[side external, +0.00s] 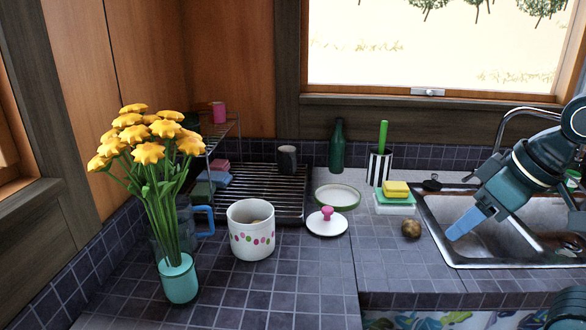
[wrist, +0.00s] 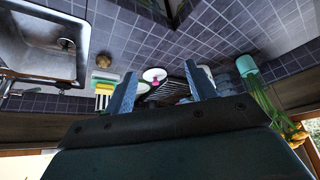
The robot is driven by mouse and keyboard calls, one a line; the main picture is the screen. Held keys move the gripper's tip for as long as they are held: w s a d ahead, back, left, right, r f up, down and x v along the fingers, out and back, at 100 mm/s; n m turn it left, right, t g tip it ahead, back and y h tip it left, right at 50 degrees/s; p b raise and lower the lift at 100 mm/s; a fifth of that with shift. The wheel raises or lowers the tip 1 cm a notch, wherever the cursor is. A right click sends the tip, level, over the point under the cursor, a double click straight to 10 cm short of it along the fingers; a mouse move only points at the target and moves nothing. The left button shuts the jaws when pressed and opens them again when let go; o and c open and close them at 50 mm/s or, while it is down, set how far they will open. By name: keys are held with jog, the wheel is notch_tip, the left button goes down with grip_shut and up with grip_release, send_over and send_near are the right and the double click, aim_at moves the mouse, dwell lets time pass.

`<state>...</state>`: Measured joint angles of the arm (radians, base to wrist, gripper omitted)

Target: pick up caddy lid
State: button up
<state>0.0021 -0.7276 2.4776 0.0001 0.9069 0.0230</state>
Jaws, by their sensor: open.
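The caddy lid (side external: 327,227) is a white disc with a pink knob, lying flat on the tiled counter, knob up. It also shows in the wrist view (wrist: 150,74), upside down and small, in the gap between the fingers. The white caddy (side external: 251,238) with coloured dots stands open to the left of the lid. My gripper (side external: 453,236) is over the front-left of the sink, to the right of the lid and well apart from it. In the wrist view my gripper (wrist: 161,70) has its two blue fingers spread, with nothing held.
A brown ball (side external: 411,229) sits between lid and gripper. A green-rimmed plate (side external: 337,197) lies behind the lid, and sponges (side external: 395,190) on the right. A vase of yellow flowers (side external: 180,281) and a dish rack (side external: 262,180) stand left. Counter before the lid is clear.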

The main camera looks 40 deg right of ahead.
jog(key=w+d+r+m+g, duration=0.15)
jog(key=w+r+m, duration=0.3)
jog(key=w, duration=0.55)
jog(key=m+g, duration=0.4)
jog(key=m, duration=0.9)
send_over(327, 209)
notch_tip(327, 209, down, 10)
jog(key=shift+f, duration=0.2)
jog(key=shift+f, duration=0.1)
jog(key=shift+f, duration=4.2)
